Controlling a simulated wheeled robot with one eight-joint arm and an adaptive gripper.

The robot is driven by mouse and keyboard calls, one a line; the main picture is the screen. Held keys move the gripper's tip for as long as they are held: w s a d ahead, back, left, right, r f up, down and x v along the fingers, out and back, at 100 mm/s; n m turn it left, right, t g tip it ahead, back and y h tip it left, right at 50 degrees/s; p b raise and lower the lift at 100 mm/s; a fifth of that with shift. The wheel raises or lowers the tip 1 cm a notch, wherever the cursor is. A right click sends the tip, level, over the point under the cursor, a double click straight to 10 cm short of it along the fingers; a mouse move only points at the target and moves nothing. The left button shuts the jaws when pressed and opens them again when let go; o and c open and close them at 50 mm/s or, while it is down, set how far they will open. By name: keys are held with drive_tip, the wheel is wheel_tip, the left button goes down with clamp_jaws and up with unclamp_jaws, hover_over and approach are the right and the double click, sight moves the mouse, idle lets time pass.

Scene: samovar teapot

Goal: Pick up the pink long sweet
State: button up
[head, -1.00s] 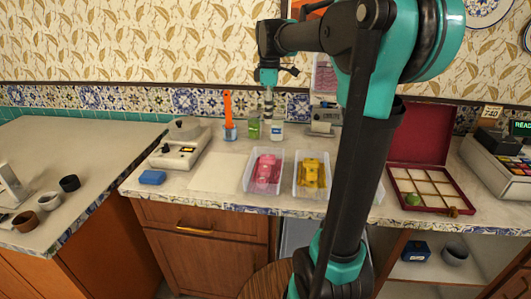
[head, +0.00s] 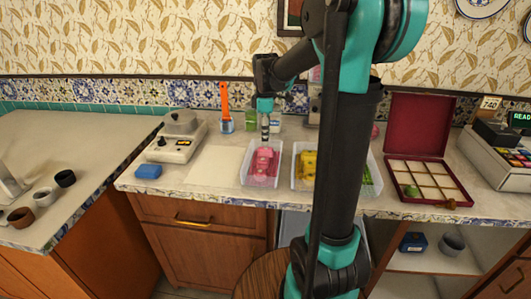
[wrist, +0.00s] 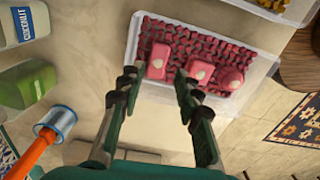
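The clear tray of pink sweets (head: 246,178) stands on the counter; its rim shows in the wrist view (wrist: 255,50). In the wrist view, three larger pink sweets lie on a bed of small dark pink pieces: a blocky, elongated one at the left (wrist: 158,62), another in the middle (wrist: 196,74) and a rounder one at the right (wrist: 230,80). Each has a pale spot. I cannot tell surely which is the long sweet. My gripper (wrist: 157,85) is open and empty above the tray. Its fingertips frame the left sweet. In the head view my gripper (head: 265,136) points down.
A tray of yellow sweets (head: 307,166) stands to the right. An orange-handled scoop (head: 226,110), a green bottle (wrist: 25,84) and a coconut bottle (wrist: 25,24) stand behind. A scale (head: 175,145) and a pale sheet (head: 213,166) lie left. An open red box (head: 424,171) stands right.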

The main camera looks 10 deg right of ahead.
sight(266, 148)
drive_tip(key=f, duration=0.5)
drive_tip(key=shift+w, duration=0.2)
drive_tip(key=shift+c, duration=0.2)
clamp_jaws()
